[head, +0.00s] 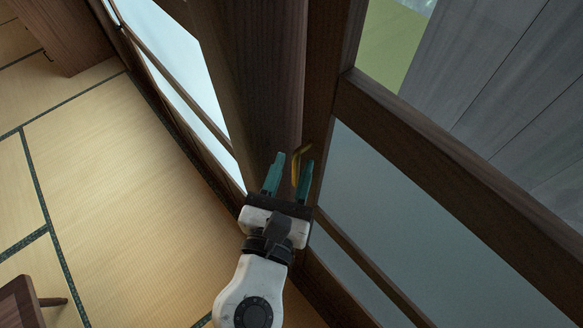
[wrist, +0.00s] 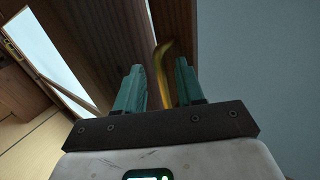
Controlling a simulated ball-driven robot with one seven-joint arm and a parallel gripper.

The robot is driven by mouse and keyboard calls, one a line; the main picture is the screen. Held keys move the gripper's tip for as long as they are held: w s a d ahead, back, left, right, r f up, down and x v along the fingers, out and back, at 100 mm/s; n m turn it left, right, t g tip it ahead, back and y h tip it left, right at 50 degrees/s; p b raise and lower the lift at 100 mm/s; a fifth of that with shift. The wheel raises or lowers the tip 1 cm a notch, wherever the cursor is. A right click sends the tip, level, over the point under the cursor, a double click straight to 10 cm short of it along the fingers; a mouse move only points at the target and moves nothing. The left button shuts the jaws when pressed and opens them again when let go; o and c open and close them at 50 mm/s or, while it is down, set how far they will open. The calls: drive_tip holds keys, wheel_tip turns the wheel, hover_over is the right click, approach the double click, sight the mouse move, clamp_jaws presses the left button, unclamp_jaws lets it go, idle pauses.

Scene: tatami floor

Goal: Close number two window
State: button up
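A sliding window panel (head: 345,92) with a dark wood frame and pale frosted glass fills the right side of the head view. No number shows on it. A curved yellow handle (head: 300,162) stands at its left edge, by the dark post. The handle also shows in the wrist view (wrist: 163,72). My gripper (head: 294,161) is open, its teal fingers apart, one on each side of the handle. In the wrist view, my gripper (wrist: 159,66) shows gaps between the handle and both fingers. Where the handle's lower end goes is hidden behind my gripper.
A dark wood post (head: 273,70) rises just beyond my gripper. Another frosted panel (head: 165,45) runs along the left. Tatami floor (head: 120,180) lies open on the left. A small brown wooden piece of furniture (head: 22,300) is at the lower left. Grey decking (head: 510,75) shows outside, through the upper right opening.

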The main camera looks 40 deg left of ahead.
drive_tip(key=shift+c, duration=0.3)
clamp_jaws()
drive_tip(key=shift+a, duration=0.1)
drive_tip(key=shift+a+p, duration=0.4)
drive_tip(key=shift+a, duration=0.95)
drive_tip(key=shift+o, duration=0.3)
unclamp_jaws()
drive_tip(key=shift+a, duration=0.1)
